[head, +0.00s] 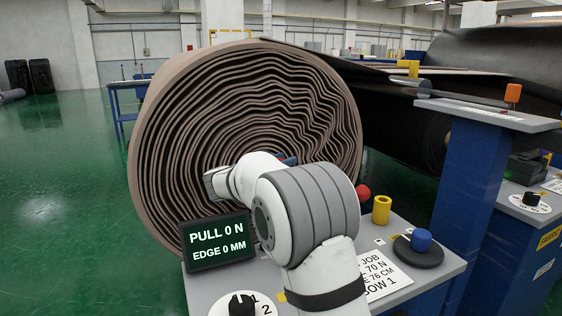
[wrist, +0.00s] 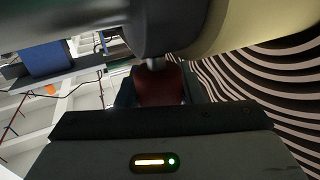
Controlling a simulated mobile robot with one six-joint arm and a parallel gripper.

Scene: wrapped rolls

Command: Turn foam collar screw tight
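In the wrist view the foam collar screw shows as a dark red knob (wrist: 160,86) on a short grey metal stem that runs up into a dark rounded part (wrist: 165,25). A pale yellow curved part (wrist: 225,25), perhaps the foam collar, lies at upper right. My gripper (wrist: 158,92) has one dark finger on each side of the red knob. The knob fills the space between them, and the fingers look shut on it. The knob's lower part is in shadow. In the head view my own arm hides most of the gripper and the screw.
A large wound brown roll (head: 170,120) stands behind my arm. A display (head: 217,242) reads PULL 0 N and EDGE 0 MM. A red knob (head: 362,192), a yellow cylinder (head: 381,210) and a blue knob (head: 421,240) stand on the grey console. A blue post (head: 470,170) rises at right.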

